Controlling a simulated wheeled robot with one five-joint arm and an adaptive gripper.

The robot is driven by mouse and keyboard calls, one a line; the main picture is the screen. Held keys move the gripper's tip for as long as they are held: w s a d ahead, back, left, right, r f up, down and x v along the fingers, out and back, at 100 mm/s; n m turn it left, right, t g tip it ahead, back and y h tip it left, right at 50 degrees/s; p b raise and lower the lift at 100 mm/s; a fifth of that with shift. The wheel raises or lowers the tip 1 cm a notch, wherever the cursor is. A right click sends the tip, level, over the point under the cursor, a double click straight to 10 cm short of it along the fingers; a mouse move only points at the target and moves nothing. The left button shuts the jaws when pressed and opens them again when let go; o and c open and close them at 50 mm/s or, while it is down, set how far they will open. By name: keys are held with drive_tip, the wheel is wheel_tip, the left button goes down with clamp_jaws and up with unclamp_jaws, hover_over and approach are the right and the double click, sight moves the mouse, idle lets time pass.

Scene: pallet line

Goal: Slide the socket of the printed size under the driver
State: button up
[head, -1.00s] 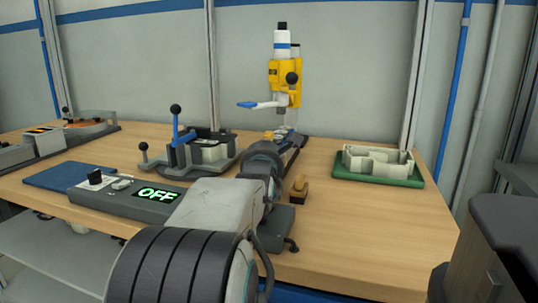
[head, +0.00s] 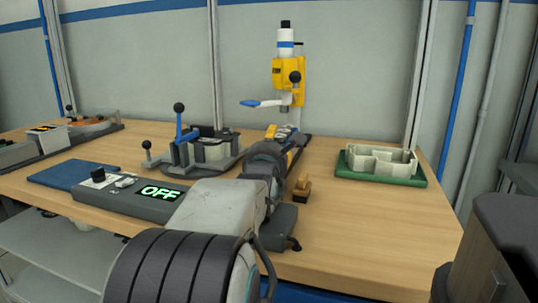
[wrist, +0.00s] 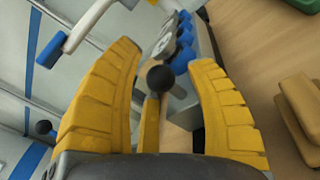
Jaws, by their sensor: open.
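The driver (head: 287,72) is a yellow and white upright tool at the back of the bench, with a blue-tipped lever (head: 263,103); that lever also shows in the wrist view (wrist: 52,48). In the wrist view, a row of grey and blue round pieces (wrist: 181,52), which look like the sockets, lies beyond my fingers. My gripper (wrist: 170,80) has its two yellow fingers apart, on either side of a dark ball knob (wrist: 160,78) on a yellow stem. I cannot tell whether they touch it. In the head view my arm hides most of the gripper. No printed size is legible.
A lever fixture (head: 200,150) stands left of my arm, and a grey panel reading OFF (head: 125,197) lies in front of it. A small yellow-brown block (head: 301,188) is close to the right of my arm. A pale tray on a green base (head: 382,163) stands further right. Bare bench lies between.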

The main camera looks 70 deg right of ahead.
drive_tip(key=s+a, duration=0.2)
drive_tip(key=a, duration=0.9)
drive_tip(key=shift+s, duration=0.1)
drive_tip(key=shift+r, duration=0.15)
idle(0.4)
